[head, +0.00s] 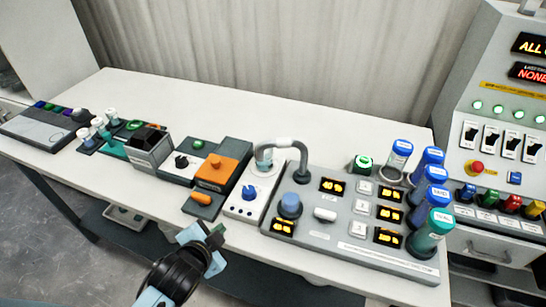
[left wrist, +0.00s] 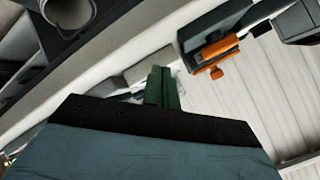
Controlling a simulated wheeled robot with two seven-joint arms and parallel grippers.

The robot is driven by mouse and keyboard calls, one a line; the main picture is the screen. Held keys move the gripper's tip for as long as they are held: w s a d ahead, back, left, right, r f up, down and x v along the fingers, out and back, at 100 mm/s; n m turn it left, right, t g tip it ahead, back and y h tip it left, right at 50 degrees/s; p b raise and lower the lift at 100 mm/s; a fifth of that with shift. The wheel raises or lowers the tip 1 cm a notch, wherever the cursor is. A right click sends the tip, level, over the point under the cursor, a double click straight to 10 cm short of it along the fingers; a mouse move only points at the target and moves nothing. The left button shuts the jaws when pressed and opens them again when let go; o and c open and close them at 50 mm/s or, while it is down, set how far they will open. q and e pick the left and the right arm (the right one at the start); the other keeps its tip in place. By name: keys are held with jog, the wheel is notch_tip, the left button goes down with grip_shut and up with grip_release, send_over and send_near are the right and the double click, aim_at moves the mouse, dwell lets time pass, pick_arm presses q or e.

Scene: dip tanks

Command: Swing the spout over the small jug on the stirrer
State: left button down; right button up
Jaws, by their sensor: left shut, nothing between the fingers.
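The grey curved spout (head: 291,143) rises from the back of the grey panel and bends left. Its free end appears at or above the small clear jug (head: 267,165) on the white stirrer (head: 240,208), which has a blue knob. The jug is faint, and I cannot tell whether the spout end is exactly over its mouth. My left gripper (head: 216,236) is shut and empty, in front of the bench edge, left of and below the stirrer. Its closed dark fingers show in the left wrist view (left wrist: 162,88). My right gripper is out of view.
An orange-topped device (head: 220,170) stands left of the stirrer; it also shows in the left wrist view (left wrist: 220,48). Blue-capped bottles (head: 432,175) and a teal-capped bottle (head: 430,233) stand at the panel's right. The white bench (head: 200,105) is clear behind the devices.

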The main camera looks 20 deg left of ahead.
pick_arm(q)
jog(key=w+d+r+m+t+h, duration=0.65)
jog(key=r+m+h, duration=0.2)
jog(key=m, duration=0.75)
jog(key=w+d+r+p, duration=0.1)
jog(key=w+r+p, duration=0.1)
jog(key=w, duration=0.9)
jog(key=shift+w+d, duration=0.15)
jog(key=shift+d, duration=0.2)
jog(key=shift+a, duration=0.1)
